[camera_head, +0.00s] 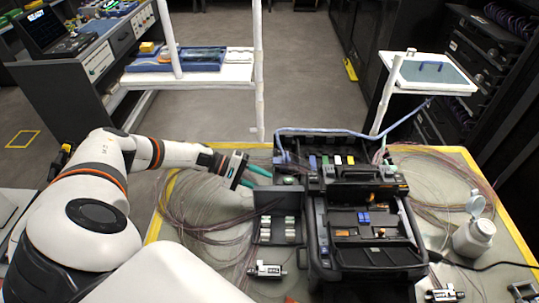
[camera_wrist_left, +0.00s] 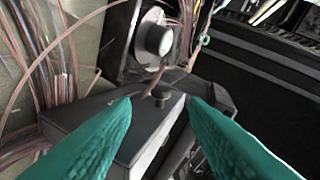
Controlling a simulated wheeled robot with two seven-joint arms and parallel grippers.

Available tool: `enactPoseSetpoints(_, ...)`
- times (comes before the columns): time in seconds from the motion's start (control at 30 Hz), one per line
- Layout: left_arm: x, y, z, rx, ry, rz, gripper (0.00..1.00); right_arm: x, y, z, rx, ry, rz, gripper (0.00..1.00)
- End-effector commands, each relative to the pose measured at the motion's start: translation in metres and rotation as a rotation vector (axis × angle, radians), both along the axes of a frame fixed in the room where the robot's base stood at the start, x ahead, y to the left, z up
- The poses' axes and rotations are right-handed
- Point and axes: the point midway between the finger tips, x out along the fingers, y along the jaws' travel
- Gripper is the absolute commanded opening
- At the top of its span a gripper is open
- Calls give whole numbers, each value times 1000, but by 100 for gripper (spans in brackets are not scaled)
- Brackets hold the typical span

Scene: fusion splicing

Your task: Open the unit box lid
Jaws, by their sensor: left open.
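A small dark unit box (camera_head: 278,231) with white pieces in its compartments sits at the left side of the black splicing case. A flat dark grey panel (camera_head: 280,198), which looks like its lid, stands raised at the box's far edge. My left gripper (camera_head: 260,181) is open, its green fingers just beyond the panel's top left. In the left wrist view the open fingertips (camera_wrist_left: 159,100) lie either side of a flat grey surface (camera_wrist_left: 140,127) with a small dark knob. Contact cannot be told. My right gripper is not in view.
The black splicing case (camera_head: 365,260) fills the table's middle. Loose fibre coils (camera_head: 200,215) lie to its left, with more at right. A white bottle (camera_head: 474,237) stands open at right. A small silver device (camera_head: 267,270) lies in front of the box.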

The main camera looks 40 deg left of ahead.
Motion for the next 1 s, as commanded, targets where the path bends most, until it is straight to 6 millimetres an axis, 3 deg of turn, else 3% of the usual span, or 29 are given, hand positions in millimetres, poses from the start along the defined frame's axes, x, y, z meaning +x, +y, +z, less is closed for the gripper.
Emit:
enactPoseSetpoints(0.2, -21, 41, 13, 4, -1, 1, 41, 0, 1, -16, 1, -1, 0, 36)
enactPoseSetpoints(0.4, -33, 61, 24, 2, 0, 0, 41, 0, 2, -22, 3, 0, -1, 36)
enactPoseSetpoints(1.0, -36, 67, 28, 1, 0, -1, 41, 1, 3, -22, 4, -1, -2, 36)
